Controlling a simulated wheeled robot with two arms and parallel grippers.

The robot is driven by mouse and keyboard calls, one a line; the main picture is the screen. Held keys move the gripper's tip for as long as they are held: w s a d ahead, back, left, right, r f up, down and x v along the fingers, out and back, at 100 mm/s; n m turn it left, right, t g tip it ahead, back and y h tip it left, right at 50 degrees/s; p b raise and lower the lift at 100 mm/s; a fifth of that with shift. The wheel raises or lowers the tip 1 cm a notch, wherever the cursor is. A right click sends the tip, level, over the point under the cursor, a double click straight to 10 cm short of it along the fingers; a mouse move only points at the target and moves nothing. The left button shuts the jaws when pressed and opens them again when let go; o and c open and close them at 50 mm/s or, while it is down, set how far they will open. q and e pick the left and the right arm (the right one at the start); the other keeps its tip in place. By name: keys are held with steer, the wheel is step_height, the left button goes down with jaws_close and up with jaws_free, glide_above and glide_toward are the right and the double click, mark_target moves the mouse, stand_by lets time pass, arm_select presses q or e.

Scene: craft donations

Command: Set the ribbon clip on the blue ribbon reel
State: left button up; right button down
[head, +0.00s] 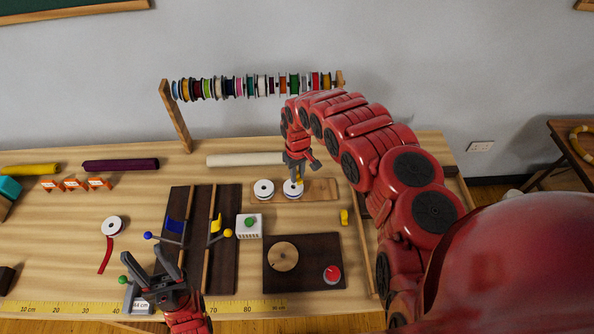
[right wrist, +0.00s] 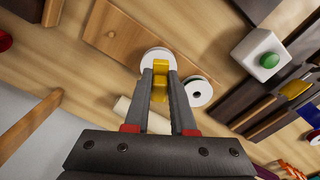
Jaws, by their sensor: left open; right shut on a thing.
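My right gripper (head: 298,178) is shut on a yellow ribbon clip (right wrist: 160,72), directly over the right-hand white reel (head: 291,189) on a wooden board. This reel has a bluish lower edge in the head view; its white face (right wrist: 150,57) shows behind the clip in the right wrist view. I cannot tell whether the clip touches it. A second white reel (head: 263,190) with a dark hub sits beside it, also in the right wrist view (right wrist: 198,92). My left gripper (head: 168,262) is open and empty at the front left.
The wooden board (head: 325,188) carries both reels. A white block with a green button (head: 249,227), a dark panel with a red button (head: 304,280) and another yellow piece (head: 344,217) are nearby. A reel with red ribbon (head: 113,226) lies left. A spool rack (head: 176,117) stands behind.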

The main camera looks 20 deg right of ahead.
mark_target(298, 193)
steer(key=shift+f+b, duration=2.7)
steer(key=shift+f, duration=1.25)
steer(key=shift+s, duration=0.1)
steer(key=c, duration=0.7)
jaws_free()
